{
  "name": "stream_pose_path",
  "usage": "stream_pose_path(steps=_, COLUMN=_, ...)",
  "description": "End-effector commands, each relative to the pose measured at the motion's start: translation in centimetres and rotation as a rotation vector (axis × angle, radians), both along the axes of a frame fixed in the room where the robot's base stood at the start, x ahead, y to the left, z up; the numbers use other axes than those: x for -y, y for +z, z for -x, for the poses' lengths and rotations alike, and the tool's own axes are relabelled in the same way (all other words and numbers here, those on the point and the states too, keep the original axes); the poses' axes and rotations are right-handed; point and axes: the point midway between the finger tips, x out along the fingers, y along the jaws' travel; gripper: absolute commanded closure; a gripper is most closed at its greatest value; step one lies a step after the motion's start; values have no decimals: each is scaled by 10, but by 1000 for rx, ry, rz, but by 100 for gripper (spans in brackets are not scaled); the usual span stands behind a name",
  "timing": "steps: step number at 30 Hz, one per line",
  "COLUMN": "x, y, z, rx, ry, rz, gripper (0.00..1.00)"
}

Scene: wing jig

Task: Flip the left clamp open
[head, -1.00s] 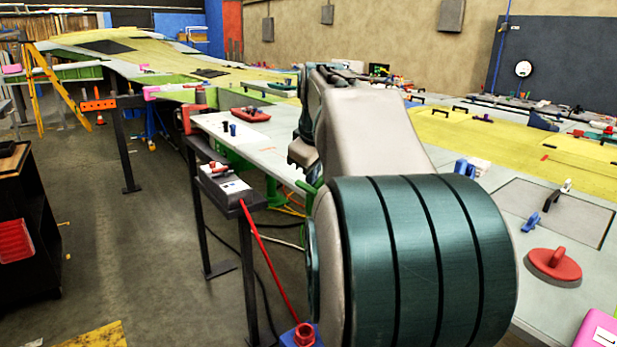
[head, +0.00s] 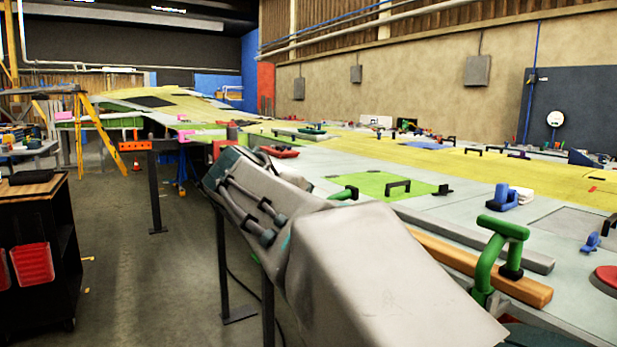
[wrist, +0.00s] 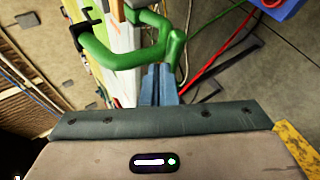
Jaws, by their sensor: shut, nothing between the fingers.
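In the wrist view a green clamp (wrist: 112,57) with a bent bar grips the edge of the work surface. The fingers of my gripper (wrist: 160,70) are shut and empty, with their tips close to a lower green part of this clamp; I cannot tell whether they touch. In the head view a green clamp (head: 497,252) with a raised handle stands at an orange-brown wooden bar, and a smaller green handle (head: 343,193) shows further left. I cannot tell which of these the wrist view shows. My gripper is hidden in the head view behind my arm.
The long wing panel (head: 450,205) carries black handles and blue tools. A dark cart (head: 40,245) with red bins stands on the left. In the wrist view a red rod (wrist: 222,50) and a blue block (wrist: 280,8) lie to the right. The floor between is mostly clear.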

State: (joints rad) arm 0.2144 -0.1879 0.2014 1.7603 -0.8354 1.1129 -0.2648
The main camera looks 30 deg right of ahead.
Motion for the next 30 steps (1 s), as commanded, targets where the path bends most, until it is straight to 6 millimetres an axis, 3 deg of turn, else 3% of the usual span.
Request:
stream_pose_path(steps=6, x=-3, y=-10, z=0, rx=-1, ry=1, rz=0, gripper=100)
stream_pose_path(steps=23, x=-3, y=-14, z=0, rx=-5, ry=-2, rz=-2, gripper=100)
stream_pose_path(steps=30, x=-5, y=-1, z=0, rx=-4, ry=-2, rz=-2, gripper=100)
